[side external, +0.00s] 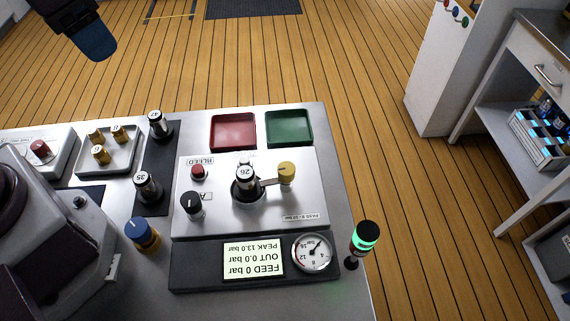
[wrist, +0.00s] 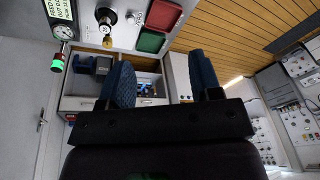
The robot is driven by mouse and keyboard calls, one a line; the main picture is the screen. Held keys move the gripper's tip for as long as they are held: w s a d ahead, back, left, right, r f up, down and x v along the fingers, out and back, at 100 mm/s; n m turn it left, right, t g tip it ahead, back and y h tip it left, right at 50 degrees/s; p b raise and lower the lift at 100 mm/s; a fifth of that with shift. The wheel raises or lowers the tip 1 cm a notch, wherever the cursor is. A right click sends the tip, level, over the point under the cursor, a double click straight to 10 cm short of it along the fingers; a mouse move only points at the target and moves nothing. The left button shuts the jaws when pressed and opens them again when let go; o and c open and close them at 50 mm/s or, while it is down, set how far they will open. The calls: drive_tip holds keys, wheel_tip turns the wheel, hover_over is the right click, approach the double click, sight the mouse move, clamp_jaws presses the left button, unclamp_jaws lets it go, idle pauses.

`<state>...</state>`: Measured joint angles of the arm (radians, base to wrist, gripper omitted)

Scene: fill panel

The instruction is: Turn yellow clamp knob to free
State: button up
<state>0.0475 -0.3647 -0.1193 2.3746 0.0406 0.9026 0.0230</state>
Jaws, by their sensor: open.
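The yellow clamp knob (side external: 286,170) stands on the right part of the grey panel (side external: 218,218). A metal clamp arm (side external: 268,182) runs from it to the cylinder marked 26 (side external: 245,178), which sits upright in a dark round seat. In the wrist view the knob (wrist: 107,29) is small, near the top edge. My gripper (wrist: 163,80) is open and empty, its two blue pads apart. In the side view my gripper (side external: 94,40) is at the top left, high and well away from the panel.
A red tray (side external: 233,132) and a green tray (side external: 289,128) lie behind the panel. A black knob (side external: 191,205), red bleed button (side external: 198,171), display (side external: 253,259) reading OUT 0.0 bar, gauge (side external: 312,253) and green-lit lamp (side external: 365,236) are nearby. Other cylinders (side external: 146,186) stand left.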

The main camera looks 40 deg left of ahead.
drive_tip(key=w+d+f+m+g, duration=0.2)
drive_tip(key=w+d+f+m, duration=0.3)
drive_tip(key=d, duration=0.1)
drive_tip(key=m, duration=1.5)
hover_over(286, 168)
wheel_tip(286, 168, down, 8)
drive_tip(key=shift+g, duration=0.4)
wheel_tip(286, 168, down, 12)
drive_tip(key=shift+f, duration=0.15)
drive_tip(key=c, duration=0.9)
